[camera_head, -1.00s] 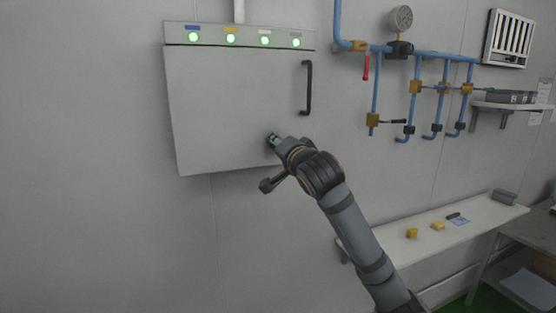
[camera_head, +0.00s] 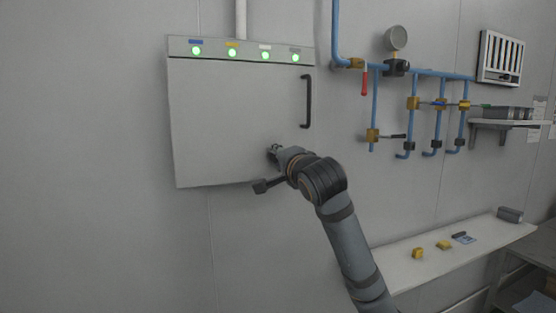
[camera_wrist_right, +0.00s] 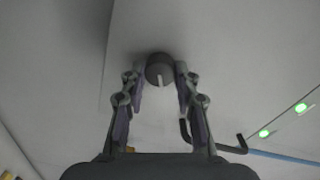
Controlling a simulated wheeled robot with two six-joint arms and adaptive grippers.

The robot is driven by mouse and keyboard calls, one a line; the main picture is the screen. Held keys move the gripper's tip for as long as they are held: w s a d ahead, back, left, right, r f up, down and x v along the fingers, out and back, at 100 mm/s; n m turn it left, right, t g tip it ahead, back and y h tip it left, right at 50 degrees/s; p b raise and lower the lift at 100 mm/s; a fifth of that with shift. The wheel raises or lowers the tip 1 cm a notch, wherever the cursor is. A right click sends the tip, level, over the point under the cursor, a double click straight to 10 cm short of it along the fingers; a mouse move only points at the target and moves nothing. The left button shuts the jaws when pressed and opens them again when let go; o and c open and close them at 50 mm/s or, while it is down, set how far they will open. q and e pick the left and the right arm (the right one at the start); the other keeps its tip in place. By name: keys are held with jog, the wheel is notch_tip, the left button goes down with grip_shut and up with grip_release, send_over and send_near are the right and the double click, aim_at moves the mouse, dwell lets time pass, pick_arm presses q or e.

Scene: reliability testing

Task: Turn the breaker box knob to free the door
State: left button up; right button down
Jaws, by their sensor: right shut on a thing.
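The grey breaker box (camera_head: 235,115) is on the wall with its door closed. It has a dark vertical handle (camera_head: 306,102) on the right side and several green lights along the top strip. The round dark knob (camera_wrist_right: 160,69) with a pale mark shows in the right wrist view, between the fingertips of my right gripper (camera_wrist_right: 160,78). In the head view, my right gripper (camera_head: 273,153) is at the lower right part of the door and hides the knob. It is shut on the knob. My left gripper is out of view.
Blue pipes (camera_head: 440,75) with yellow fittings, a red lever (camera_head: 364,84) and a gauge (camera_head: 395,39) are on the wall to the right. A white shelf (camera_head: 400,272) with small yellow items stands at the lower right. The wall left of the box is bare.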

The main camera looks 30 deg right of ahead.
jog(key=c, duration=1)
grip_release()
jog(key=shift+s, duration=0.1)
jog(key=v, duration=0.7)
jog(key=shift+s, duration=0.1)
